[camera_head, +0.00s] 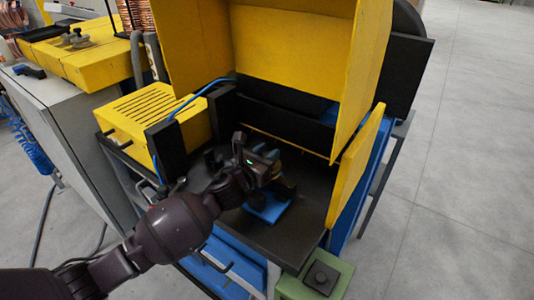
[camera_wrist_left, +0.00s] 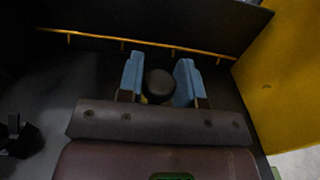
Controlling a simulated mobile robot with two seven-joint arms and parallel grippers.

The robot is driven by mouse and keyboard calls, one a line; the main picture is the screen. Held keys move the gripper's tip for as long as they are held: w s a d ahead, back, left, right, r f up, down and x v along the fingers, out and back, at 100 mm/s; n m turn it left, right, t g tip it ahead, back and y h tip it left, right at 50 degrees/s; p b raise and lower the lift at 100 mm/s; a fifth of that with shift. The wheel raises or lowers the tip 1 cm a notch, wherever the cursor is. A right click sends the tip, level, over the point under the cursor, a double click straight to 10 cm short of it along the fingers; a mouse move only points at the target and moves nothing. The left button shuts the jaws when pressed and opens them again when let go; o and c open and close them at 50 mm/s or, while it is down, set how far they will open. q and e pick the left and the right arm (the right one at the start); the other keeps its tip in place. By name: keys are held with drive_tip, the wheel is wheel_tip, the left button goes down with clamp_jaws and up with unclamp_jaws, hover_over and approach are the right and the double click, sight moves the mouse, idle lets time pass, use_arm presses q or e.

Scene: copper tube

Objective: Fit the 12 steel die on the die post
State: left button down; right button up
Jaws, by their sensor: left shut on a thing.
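My left gripper (camera_head: 268,158) reaches into the yellow-guarded machine, over its dark work surface. In the left wrist view its two blue fingertips (camera_wrist_left: 160,78) close on a dark round piece (camera_wrist_left: 159,87), which I take to be the steel die. Any marking on it is unreadable. Below the gripper a blue plate (camera_head: 268,207) with dark parts around it sits on the work surface. The die post cannot be made out; the gripper may hide it. I cannot tell whether the die touches anything below. My right gripper is not in view.
Yellow guard panels stand behind the gripper and at its right (camera_head: 357,170). A slotted yellow box (camera_head: 160,115) and a black upright block (camera_head: 167,150) stand at its left. A green box with a black button (camera_head: 320,278) is at the front right corner. Open floor lies to the right.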

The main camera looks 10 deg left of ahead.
sight(267, 154)
use_arm(q)
drive_tip(key=shift+f, duration=0.15)
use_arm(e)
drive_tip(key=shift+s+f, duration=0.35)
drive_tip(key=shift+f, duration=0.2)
use_arm(q)
drive_tip(key=shift+f+b, duration=0.2)
drive_tip(key=shift+b, duration=0.1)
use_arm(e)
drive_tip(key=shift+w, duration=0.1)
use_arm(q)
drive_tip(key=c, duration=0.9)
unclamp_jaws()
drive_tip(key=shift+o, duration=1)
drive_tip(key=shift+f, duration=0.2)
wheel_tip(267, 154, up, 20)
drive_tip(key=p, duration=0.3)
drive_tip(key=shift+r, duration=0.15)
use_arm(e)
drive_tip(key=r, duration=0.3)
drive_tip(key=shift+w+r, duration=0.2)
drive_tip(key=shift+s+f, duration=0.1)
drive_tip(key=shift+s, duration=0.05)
